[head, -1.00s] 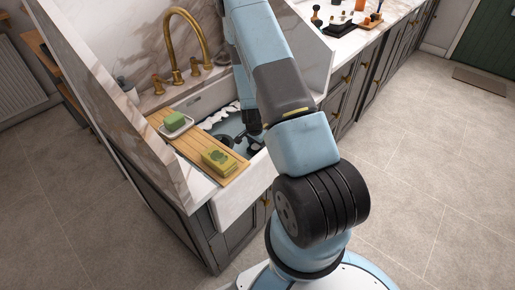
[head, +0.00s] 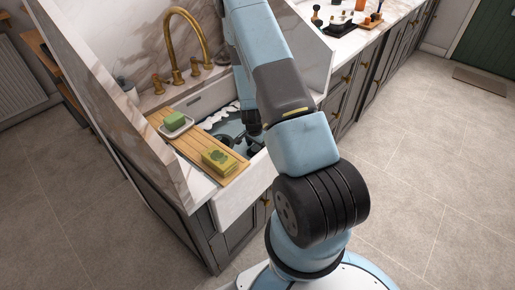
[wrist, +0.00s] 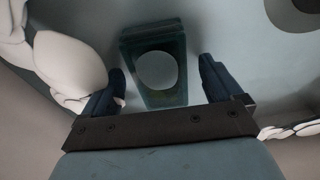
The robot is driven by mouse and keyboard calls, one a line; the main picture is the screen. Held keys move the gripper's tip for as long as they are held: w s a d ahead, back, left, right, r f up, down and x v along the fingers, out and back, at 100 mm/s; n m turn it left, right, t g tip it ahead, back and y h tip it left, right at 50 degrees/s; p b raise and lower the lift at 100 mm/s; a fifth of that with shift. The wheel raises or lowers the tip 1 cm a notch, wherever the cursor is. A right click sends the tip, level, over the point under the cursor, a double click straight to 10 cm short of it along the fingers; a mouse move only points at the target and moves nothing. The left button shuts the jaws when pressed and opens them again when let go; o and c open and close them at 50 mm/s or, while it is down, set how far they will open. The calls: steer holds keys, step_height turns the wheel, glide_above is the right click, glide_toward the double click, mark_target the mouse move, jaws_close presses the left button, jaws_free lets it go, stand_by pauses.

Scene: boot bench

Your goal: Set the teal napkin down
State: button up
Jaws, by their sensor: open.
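In the wrist view a teal rectangular thing with a pale oval patch (wrist: 165,95) lies beyond my gripper (wrist: 160,78). It looks thick and block-like; I take it for the teal napkin, but its cloth cannot be made out. The dark blue fingers are apart, one on each side of it, with gaps showing between them and it. In the head view my gripper is over the sink, largely hidden by my arm, and I cannot make out the teal thing there.
The white sink (head: 235,200) holds bluish water with white foam (head: 219,116) and dark items. A wooden board (head: 191,147) across its left side bears a green bar on a white dish (head: 175,125) and a yellow-green block (head: 219,162). A brass tap (head: 184,45) stands behind.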

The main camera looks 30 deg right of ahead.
step_height(320, 180, up, 11)
steer(key=a, duration=0.2)
step_height(320, 180, up, 14)
steer(key=r+n+t+y, duration=0.1)
steer(key=n, duration=0.2)
glide_above(255, 150)
steer(key=a, duration=0.4)
steer(key=s+a+r+n+t+y, duration=0.1)
steer(key=s+a+r+n, duration=0.15)
steer(key=r, duration=0.45)
steer(key=s+a+r+n+t, duration=0.1)
steer(key=s+a+r, duration=0.15)
steer(key=r, duration=0.45)
steer(key=s+a+r+n+t, duration=0.1)
steer(key=s+r+n, duration=0.2)
steer(key=s+r, duration=0.5)
steer(key=s+a+r+n+t, duration=0.1)
steer(key=s+r+n, duration=0.3)
steer(key=s+r, duration=0.4)
steer(key=s, duration=0.5)
steer(key=shift+s+a, duration=0.25)
